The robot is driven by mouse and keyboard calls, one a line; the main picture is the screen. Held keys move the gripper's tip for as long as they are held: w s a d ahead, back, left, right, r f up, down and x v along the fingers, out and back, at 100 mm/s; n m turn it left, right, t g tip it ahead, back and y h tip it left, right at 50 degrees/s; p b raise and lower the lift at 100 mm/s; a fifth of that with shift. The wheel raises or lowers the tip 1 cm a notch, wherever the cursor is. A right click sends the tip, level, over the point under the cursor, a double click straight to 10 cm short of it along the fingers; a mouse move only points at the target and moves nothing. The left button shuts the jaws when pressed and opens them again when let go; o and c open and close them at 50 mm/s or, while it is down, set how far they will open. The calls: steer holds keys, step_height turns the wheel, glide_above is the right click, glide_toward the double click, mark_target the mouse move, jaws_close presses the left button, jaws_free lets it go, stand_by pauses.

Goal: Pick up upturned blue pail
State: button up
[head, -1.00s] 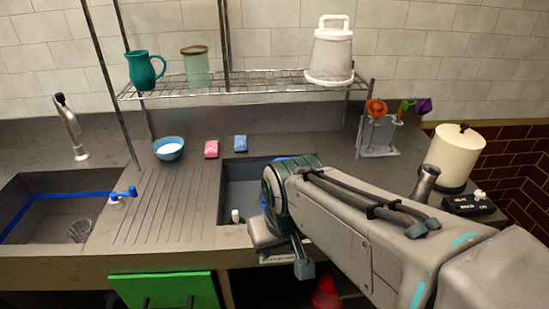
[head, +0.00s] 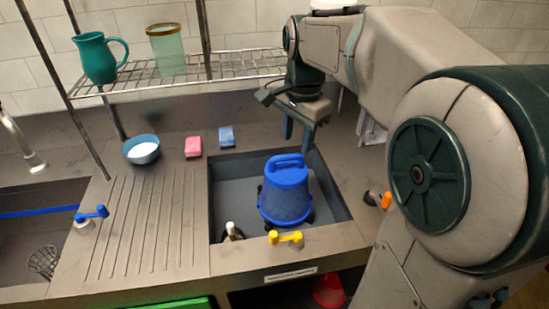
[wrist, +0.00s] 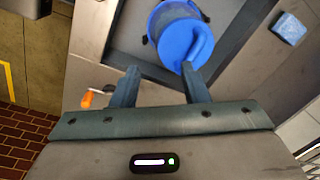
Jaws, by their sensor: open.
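The upturned blue pail (head: 285,200) stands in the right sink basin (head: 236,180), with a raised blue handle-like part on top. In the wrist view the pail (wrist: 176,30) shows beyond the fingertips, nearer the right finger. My gripper (head: 297,140) is open and empty, pointing down above the back right part of the basin, higher than the pail and behind it. In the wrist view my gripper's two fingers (wrist: 160,72) are spread apart. The pail is clear of both fingers as far as I can tell.
A yellow-handled tap (head: 286,238) stands at the basin's front edge. A wire shelf (head: 180,76) holds a teal jug (head: 98,57) and a glass jar (head: 167,50). Pink (head: 193,147) and blue sponges (head: 226,136) and a blue bowl (head: 141,149) lie behind the ribbed drainboard (head: 150,215), which is clear.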

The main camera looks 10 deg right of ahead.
mark_target(287, 160)
steer(key=w+m+g+b, duration=0.1)
steer(key=w+m, duration=0.5)
steer(key=w, duration=0.2)
step_height(287, 160, down, 13)
steer(key=shift+s+f+b, duration=0.1)
steer(key=shift+f+b, duration=0.1)
steer(key=shift+b, duration=0.25)
jaws_close()
